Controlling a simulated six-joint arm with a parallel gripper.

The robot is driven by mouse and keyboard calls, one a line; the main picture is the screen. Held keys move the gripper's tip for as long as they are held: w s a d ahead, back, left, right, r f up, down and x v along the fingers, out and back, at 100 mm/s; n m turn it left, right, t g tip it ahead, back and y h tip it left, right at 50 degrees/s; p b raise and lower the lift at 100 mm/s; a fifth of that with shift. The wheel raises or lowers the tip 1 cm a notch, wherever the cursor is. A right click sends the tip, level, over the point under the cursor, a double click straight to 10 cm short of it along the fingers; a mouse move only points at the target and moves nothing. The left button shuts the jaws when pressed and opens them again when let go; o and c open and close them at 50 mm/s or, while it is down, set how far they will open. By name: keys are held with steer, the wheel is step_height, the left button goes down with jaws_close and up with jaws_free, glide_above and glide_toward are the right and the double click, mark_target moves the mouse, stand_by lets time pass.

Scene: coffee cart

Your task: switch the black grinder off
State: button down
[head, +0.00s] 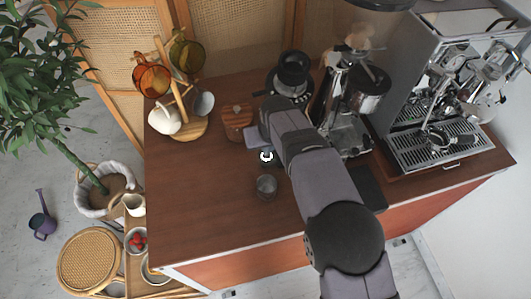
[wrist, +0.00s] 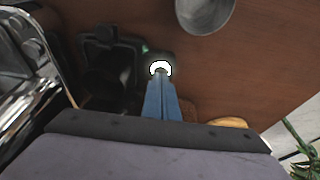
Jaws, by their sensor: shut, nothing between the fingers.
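The black grinder (head: 293,70) stands at the back middle of the wooden counter in the head view, with a round dark top. My arm hides its lower front, and I cannot make out its switch. In the wrist view a dark, blocky shape (wrist: 104,65), probably part of the grinder, lies left of my fingers. My gripper (head: 266,156) is shut and empty, in front of the grinder and a little left of it. In the wrist view its blue fingers (wrist: 160,72) are together and appear beside the dark shape. I cannot tell whether they touch it.
A metal cup (head: 266,186) stands just in front of my gripper. A wooden canister (head: 238,121) and a mug tree (head: 183,126) are to the left. A chrome grinder (head: 350,125) and an espresso machine (head: 420,100) stand right. The counter's front left is clear.

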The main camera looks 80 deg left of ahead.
steer(key=shift+f, duration=0.2)
stand_by(0.3)
steer(key=shift+r, duration=0.15)
steer(key=shift+r+p, duration=0.75)
steer(key=shift+r, duration=0.4)
steer(key=shift+r, duration=0.15)
steer(key=shift+r+p, duration=1.05)
steer(key=shift+r, duration=0.3)
